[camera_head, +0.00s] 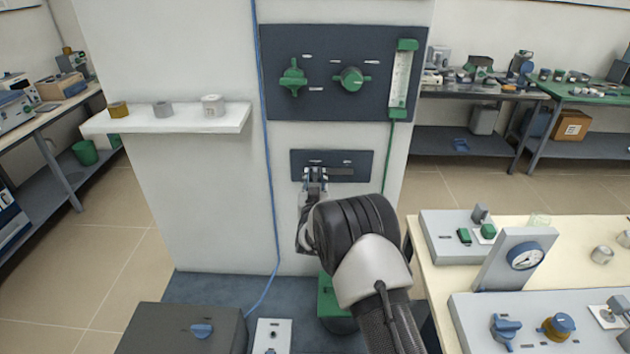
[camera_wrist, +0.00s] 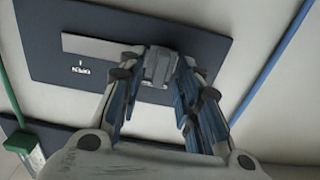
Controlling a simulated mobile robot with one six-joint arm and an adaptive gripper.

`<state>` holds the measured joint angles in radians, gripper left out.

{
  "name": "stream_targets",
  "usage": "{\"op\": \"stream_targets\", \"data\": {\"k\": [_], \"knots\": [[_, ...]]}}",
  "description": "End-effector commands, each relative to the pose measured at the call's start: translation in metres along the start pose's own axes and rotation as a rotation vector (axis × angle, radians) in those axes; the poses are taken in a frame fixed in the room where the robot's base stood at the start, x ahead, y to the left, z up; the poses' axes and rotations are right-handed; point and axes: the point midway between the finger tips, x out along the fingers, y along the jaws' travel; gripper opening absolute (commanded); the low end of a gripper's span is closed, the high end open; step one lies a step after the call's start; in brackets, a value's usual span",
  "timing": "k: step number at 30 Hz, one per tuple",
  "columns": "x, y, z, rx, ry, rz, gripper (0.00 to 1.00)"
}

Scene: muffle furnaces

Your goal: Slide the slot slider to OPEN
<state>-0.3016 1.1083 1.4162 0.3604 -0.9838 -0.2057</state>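The dark slot panel (camera_head: 362,160) is on the white column below the larger control panel. In the wrist view the panel (camera_wrist: 45,25) appears turned about, with the label that seems to read OPEN (camera_wrist: 80,70) upside down. The slot slider (camera_wrist: 158,66) is a small grey block at the right end of the pale slot (camera_wrist: 95,46) there, away from that label. In the head view this is the slot's left end, and the slider is mostly hidden. My gripper (camera_head: 315,176) reaches the slider. Its fingers (camera_wrist: 157,70) lie against both sides of the block and look closed on it.
The control panel (camera_head: 335,100) with green knobs and a flow tube (camera_head: 401,80) is above. A white shelf (camera_head: 180,122) with small cylinders juts out left. A blue cable (camera_head: 265,130) runs down left of the panels. A bench with instruments (camera_head: 440,290) stands close at right.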

Motion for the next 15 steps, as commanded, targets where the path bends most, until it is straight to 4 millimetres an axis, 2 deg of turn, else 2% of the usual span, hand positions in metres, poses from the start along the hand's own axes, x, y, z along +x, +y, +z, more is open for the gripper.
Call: {"op": "stream_targets", "data": {"k": [4, 13, 15], "knots": [[0.0084, 0.0, -0.0004, 0.001, 0.001, 0.0, 0.32], [0.0097, 0.0001, -0.0008, 0.0, 0.001, 0.0, 0.32], [0.0097, 0.0001, -0.0008, 0.0, 0.001, 0.0, 0.27]]}}
